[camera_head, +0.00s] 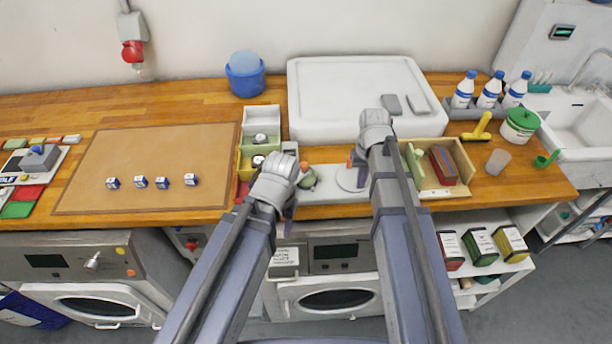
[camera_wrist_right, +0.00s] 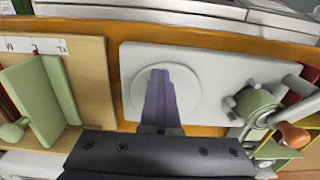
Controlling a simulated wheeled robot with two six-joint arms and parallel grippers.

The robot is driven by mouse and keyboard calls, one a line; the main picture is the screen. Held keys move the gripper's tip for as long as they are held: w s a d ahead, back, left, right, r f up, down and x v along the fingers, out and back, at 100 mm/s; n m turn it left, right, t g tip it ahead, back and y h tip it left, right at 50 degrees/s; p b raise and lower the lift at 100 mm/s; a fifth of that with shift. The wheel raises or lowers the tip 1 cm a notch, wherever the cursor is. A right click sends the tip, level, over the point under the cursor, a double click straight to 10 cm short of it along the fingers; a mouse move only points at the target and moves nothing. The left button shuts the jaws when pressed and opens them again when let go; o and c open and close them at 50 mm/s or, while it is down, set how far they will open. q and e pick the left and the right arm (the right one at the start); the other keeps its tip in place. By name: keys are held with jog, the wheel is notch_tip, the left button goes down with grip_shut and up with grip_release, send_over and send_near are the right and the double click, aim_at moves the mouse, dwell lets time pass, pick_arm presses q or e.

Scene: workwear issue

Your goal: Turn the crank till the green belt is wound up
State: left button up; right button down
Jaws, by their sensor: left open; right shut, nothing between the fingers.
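A light grey winder plate (camera_head: 330,196) lies at the front edge of the worktop. At its left end is a green belt roll (camera_head: 308,178), also seen in the right wrist view (camera_wrist_right: 257,104), among metal posts. A crank knob (camera_wrist_right: 292,135), orange-brown, stands beside the roll. A flat round disc (camera_wrist_right: 186,108) is at the plate's other end. My left gripper (camera_head: 291,200) is open, just left of the roll, its fingers partly hidden by the hand. My right gripper (camera_head: 359,172) is shut and empty over the disc; its fingers show in the wrist view (camera_wrist_right: 160,85). I cannot see a loose belt end.
A wooden box with a green divider (camera_head: 412,163) stands right of the plate. Stacked trays (camera_head: 262,115) stand behind my left gripper. A large white case (camera_head: 350,85) is behind. The brown mat (camera_head: 140,150) at left holds several small marked blocks.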

aim_at(348, 162)
jog(key=shift+w+d, duration=0.5)
jog(key=shift+d, duration=0.35)
jog(key=shift+w+d, duration=0.45)
jog(key=shift+w, duration=0.3)
jog(key=shift+w+d, duration=0.15)
jog(key=shift+w, duration=1.4)
jog(key=shift+w+a, duration=0.55)
jog(key=shift+w, duration=0.15)
jog(key=shift+w+a, duration=0.45)
jog(key=shift+a, duration=0.2)
jog(key=shift+w+a, duration=0.2)
jog(key=shift+a, duration=0.65)
jog(key=shift+s+a, duration=0.15)
jog(key=shift+a, duration=0.7)
jog(key=shift+s+a, duration=0.45)
jog(key=shift+a, duration=0.25)
jog(key=shift+s+a, duration=0.5)
jog(key=shift+s, duration=0.2)
jog(key=shift+s+a, duration=0.15)
jog(key=shift+s, duration=1.45)
jog(key=c, duration=0.7)
grip_release()
